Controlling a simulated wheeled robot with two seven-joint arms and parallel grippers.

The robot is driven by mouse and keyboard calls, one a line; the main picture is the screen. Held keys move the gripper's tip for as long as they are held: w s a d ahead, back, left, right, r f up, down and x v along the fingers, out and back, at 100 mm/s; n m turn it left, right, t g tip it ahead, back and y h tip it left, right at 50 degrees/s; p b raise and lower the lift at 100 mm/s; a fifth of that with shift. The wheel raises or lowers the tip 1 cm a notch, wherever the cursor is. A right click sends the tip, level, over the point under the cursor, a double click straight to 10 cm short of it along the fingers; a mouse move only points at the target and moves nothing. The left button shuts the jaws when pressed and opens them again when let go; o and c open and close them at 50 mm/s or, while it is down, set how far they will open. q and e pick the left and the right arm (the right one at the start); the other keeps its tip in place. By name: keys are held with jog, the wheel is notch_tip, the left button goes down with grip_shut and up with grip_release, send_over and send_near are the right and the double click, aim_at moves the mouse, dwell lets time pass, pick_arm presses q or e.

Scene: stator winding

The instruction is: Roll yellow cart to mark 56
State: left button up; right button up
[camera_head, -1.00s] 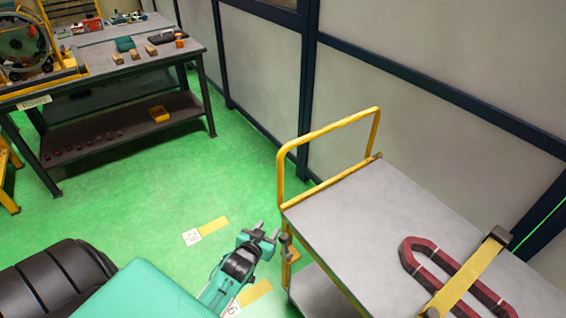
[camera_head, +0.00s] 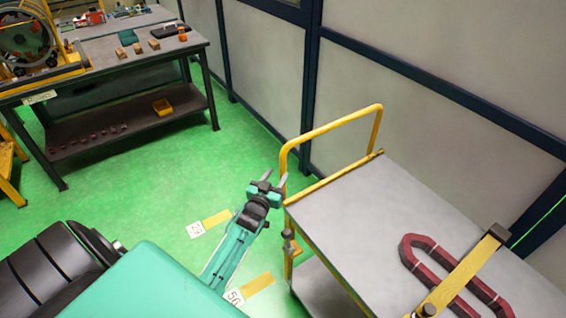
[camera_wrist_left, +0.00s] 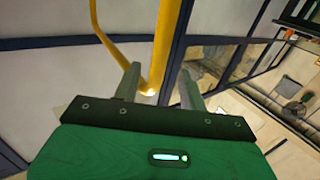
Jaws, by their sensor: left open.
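The yellow cart has a grey top (camera_head: 400,215) and a raised yellow handle (camera_head: 333,128) at its far left end. My left gripper (camera_head: 275,179) is open beside the lower left post of that handle. In the left wrist view the yellow post (camera_wrist_left: 161,45) runs between the two open fingers (camera_wrist_left: 160,80); I cannot tell whether they touch it. A floor mark reading 56 (camera_head: 234,297), with a yellow strip (camera_head: 258,285), lies left of the cart, partly behind my arm. My right gripper is out of view.
A second numbered mark (camera_head: 195,230) with a yellow strip lies farther off. A dark red loop (camera_head: 425,270) under a yellow bar (camera_head: 465,273) sits on the cart. A workbench (camera_head: 110,65) stands at upper left. Wall panels (camera_head: 420,110) run behind the cart. Green floor between is clear.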

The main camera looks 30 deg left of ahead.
aim_at(282, 167)
pick_arm(q)
jog(key=w, duration=0.3)
jog(key=w+a+p, duration=0.1)
jog(key=w, duration=0.2)
jog(key=shift+w+a, duration=0.15)
jog(key=shift+w, duration=0.1)
grip_shut()
